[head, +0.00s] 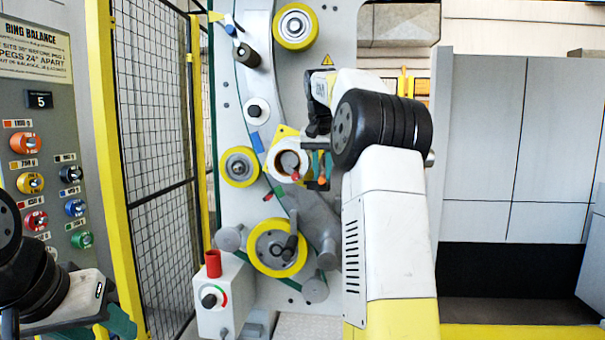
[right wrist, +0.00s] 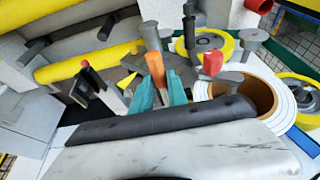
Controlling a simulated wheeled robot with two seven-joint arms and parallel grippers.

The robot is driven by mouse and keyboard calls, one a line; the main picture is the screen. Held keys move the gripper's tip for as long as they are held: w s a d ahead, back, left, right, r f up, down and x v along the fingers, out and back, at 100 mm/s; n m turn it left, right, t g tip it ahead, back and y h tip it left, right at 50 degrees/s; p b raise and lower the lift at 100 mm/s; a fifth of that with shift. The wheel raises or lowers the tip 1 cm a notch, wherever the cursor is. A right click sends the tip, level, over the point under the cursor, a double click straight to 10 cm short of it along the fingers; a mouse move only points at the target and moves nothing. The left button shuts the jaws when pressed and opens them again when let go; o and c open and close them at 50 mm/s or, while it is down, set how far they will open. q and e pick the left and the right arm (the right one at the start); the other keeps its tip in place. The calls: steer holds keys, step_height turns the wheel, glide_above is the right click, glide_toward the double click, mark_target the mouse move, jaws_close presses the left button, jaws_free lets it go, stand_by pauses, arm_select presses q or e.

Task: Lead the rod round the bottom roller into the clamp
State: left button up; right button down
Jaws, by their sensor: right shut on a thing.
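My right gripper (head: 319,168) is beside the white coil with a brown core (head: 287,160). In the head view the orange part of the rod (head: 322,182) shows just below the fingers. The yellow bottom roller (head: 259,248) is lower and to the left, apart from the gripper. I cannot pick out the clamp for certain. My left gripper (head: 100,325) is at the lower left, cut off by the frame edge.
Yellow rollers stand at the top (head: 295,27) and left (head: 240,167) of the machine panel. Grey pegs and a grey plate (head: 315,215) surround the bottom roller. A mesh fence (head: 155,130) is at the left.

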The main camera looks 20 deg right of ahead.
steer(key=shift+d, duration=0.1)
steer(key=d, duration=0.1)
steer(key=s+d, duration=0.1)
steer(key=d, duration=0.1)
steer(key=shift+s+d, duration=0.15)
steer(key=shift+s, duration=0.15)
stand_by(0.7)
step_height(320, 180, down, 8)
stand_by(1.0)
steer(key=shift+f, duration=0.1)
stand_by(0.4)
steer(key=w+a+f, duration=0.1)
steer(key=a+f, duration=0.2)
steer(key=f, duration=0.6)
steer(key=shift+w+a, duration=0.2)
steer(key=shift+w, duration=0.15)
stand_by(0.3)
stand_by(0.4)
